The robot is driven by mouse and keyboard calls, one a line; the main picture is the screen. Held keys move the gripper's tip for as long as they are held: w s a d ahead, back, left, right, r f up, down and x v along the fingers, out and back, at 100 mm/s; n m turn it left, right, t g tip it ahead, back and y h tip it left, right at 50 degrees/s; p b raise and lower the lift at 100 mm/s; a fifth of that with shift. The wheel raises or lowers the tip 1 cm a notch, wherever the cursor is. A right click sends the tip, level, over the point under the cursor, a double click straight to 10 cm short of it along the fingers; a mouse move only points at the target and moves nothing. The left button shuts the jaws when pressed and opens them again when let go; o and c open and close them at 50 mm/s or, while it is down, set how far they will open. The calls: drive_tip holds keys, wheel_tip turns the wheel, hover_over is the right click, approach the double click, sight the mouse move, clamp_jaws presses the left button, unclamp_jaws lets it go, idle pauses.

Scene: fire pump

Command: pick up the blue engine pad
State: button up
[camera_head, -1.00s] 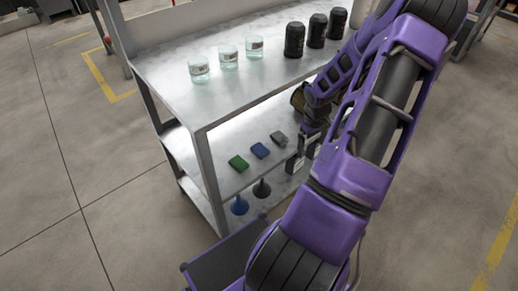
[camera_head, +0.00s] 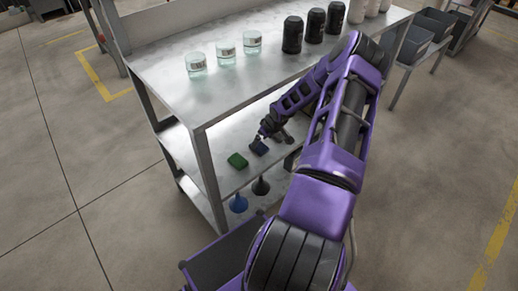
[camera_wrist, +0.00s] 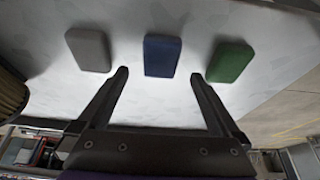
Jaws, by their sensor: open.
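The blue engine pad (camera_head: 259,147) lies on the middle shelf of the metal rack, partly covered by my gripper (camera_head: 262,138) in the head view. In the wrist view the blue pad (camera_wrist: 162,56) is a rounded block ahead of and roughly centred between my open fingers. My gripper (camera_wrist: 158,76) is open and empty there, its fingertips just short of the pad's near edge. A green pad (camera_wrist: 230,61) lies to the right and a grey pad (camera_wrist: 88,49) to the left in the wrist view. The green pad also shows in the head view (camera_head: 237,160).
The rack's top shelf (camera_head: 185,98) is above the pads and holds glass jars (camera_head: 227,53) and black containers (camera_head: 292,36). A front post (camera_head: 208,178) stands at the left. A blue funnel (camera_head: 238,203) and a dark funnel (camera_head: 261,186) stand below.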

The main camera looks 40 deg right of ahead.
sight(259, 146)
drive_tip(key=x, duration=0.4)
drive_tip(key=shift+f+b, duration=0.35)
drive_tip(key=shift+c, duration=0.3)
drive_tip(key=c, duration=1.3)
drive_tip(key=shift+r, duration=0.15)
wheel_tip(259, 146, up, 3)
drive_tip(key=shift+r+p, duration=0.15)
drive_tip(key=shift+p, duration=0.3)
drive_tip(key=s, duration=0.6)
drive_tip(key=s+d+p, duration=0.1)
drive_tip(key=s, duration=1.1)
drive_tip(key=shift+d, duration=0.15)
